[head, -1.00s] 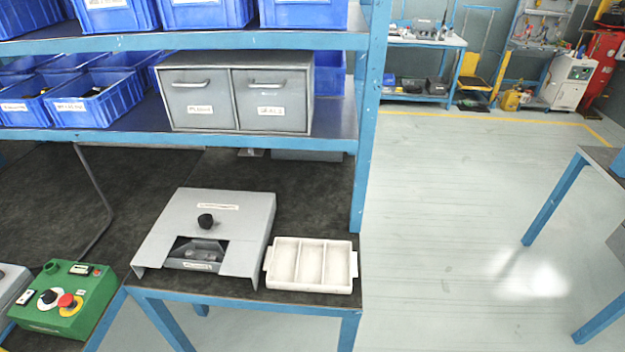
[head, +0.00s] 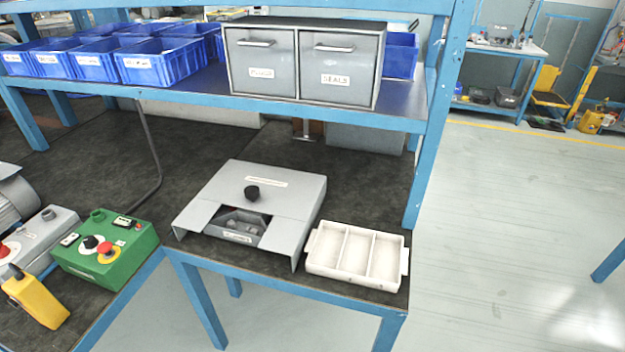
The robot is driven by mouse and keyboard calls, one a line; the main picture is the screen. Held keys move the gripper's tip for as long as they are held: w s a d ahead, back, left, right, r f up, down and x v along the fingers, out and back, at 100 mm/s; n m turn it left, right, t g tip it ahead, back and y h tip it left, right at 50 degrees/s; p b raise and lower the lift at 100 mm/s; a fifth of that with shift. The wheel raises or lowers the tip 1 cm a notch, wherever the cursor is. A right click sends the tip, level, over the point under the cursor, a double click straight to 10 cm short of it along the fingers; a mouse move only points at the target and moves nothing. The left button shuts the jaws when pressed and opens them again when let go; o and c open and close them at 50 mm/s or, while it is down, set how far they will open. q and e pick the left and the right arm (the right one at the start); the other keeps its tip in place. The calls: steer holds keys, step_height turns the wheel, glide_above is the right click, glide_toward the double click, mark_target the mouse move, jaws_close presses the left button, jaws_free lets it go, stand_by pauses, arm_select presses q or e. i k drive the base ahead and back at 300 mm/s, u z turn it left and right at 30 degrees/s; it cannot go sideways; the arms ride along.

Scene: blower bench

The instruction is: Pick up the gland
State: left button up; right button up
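A grey sloped dispenser box (head: 283,187) with a black knob (head: 252,193) stands on the dark bench in the head view. Its front opening (head: 238,222) holds a few small grey parts, too small to tell whether one is the gland. A white tray (head: 312,268) with three compartments sits just right of the box, and its compartments look empty. Neither of my grippers shows in the view.
A grey cabinet (head: 303,61) with two labelled drawers, one reading SEALS, and several blue bins (head: 160,62) stand on the shelf above. A green control box (head: 105,262) and a yellow device (head: 36,298) are at left. Open floor (head: 500,230) lies right.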

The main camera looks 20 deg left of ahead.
mark_target(255, 232)
steer(key=u, duration=1.2)
steer(key=k, duration=0.5)
steer(key=u, duration=0.9)
steer(key=i, duration=0.75)
steer(key=z, duration=0.85)
steer(key=i, duration=0.35)
steer(key=z, duration=0.05)
